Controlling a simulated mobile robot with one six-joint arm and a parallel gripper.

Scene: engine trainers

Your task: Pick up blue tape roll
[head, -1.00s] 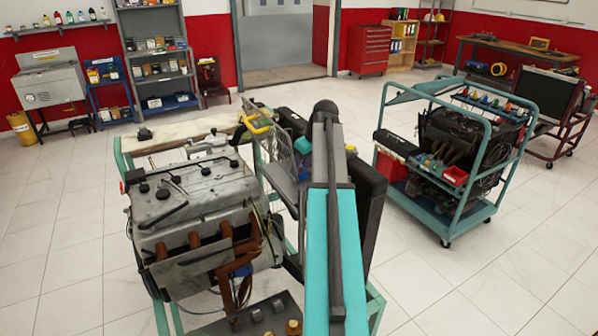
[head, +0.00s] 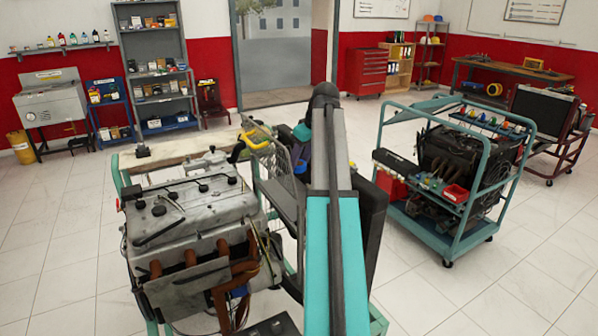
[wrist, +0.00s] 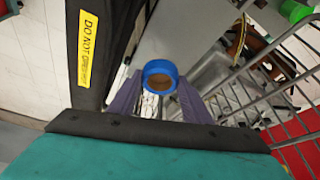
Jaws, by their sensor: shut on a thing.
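The blue tape roll (wrist: 159,66) shows in the wrist view as a blue ring around a brown core. It sits between the two purple fingers of my gripper (wrist: 158,88), which are shut on it. In the head view my arm covers most of the gripper; a purple part of it (head: 303,157) shows just left of the arm.
A grey engine (head: 185,205) on a teal stand is left of my arm, with a wire basket (head: 270,165) beside it. A second engine trainer in a teal frame (head: 487,175) stands at right. Tiled floor is clear between and beyond them.

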